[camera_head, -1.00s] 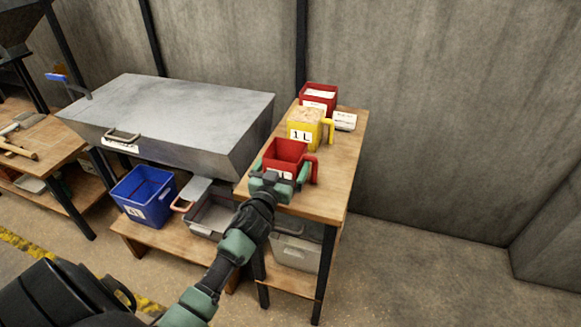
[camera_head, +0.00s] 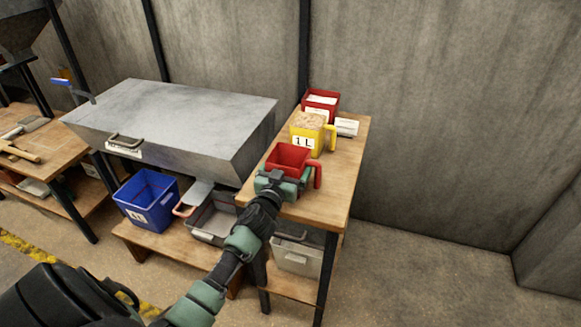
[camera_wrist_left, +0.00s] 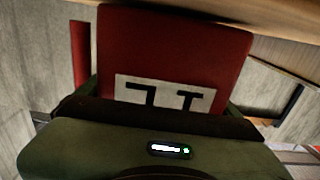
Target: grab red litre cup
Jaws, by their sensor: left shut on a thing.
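The red litre cup (camera_head: 290,157) stands at the near end of the narrow wooden table, its open top facing up and its handle (camera_head: 318,175) on the right. My left gripper (camera_head: 283,183) is shut on the cup, with a finger on either side of its lower body. In the left wrist view the red cup (camera_wrist_left: 175,45) fills the middle, with its white label upside down above my gripper body (camera_wrist_left: 160,145). The gripper hides the lower front of the cup in the head view. I cannot tell whether its base touches the table. My right gripper is not in view.
A yellow cup (camera_head: 308,137) filled with grain stands behind the red one. Another red container (camera_head: 321,99) and a small white box (camera_head: 346,127) are farther back. A large metal chest (camera_head: 175,115) is close on the left. The table's right side (camera_head: 340,180) is clear.

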